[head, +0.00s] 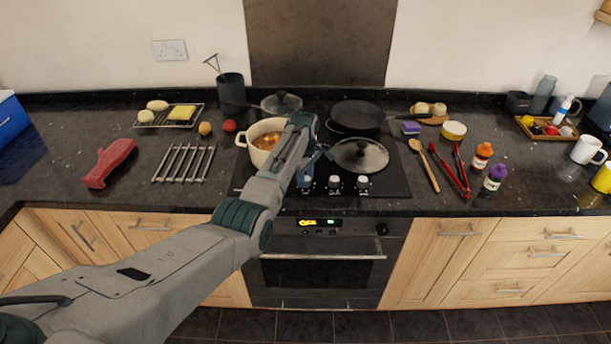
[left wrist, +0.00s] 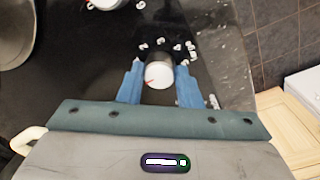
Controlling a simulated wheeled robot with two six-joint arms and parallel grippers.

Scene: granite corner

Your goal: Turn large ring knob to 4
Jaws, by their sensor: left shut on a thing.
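My left gripper (head: 304,182) reaches down to the front edge of the black hob (head: 395,186). Its blue fingers are shut on a round knob with a white top, which shows in the left wrist view (left wrist: 160,75) between the fingertips (left wrist: 160,84). A short red pointer line on the knob's top points to the lower left in that view. Small white marks (left wrist: 163,46) lie on the hob beside the knob, too small to read. Two more knobs, a middle one (head: 335,182) and a right one (head: 362,182), stand to the right. My right gripper is not in view.
A cream pot (head: 255,154) with food stands just behind my left arm. A glass lid (head: 360,155) lies behind the knobs, and a dark pan (head: 356,116) stands farther back. A wooden spoon (head: 425,165) and red tongs (head: 461,172) lie right of the hob.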

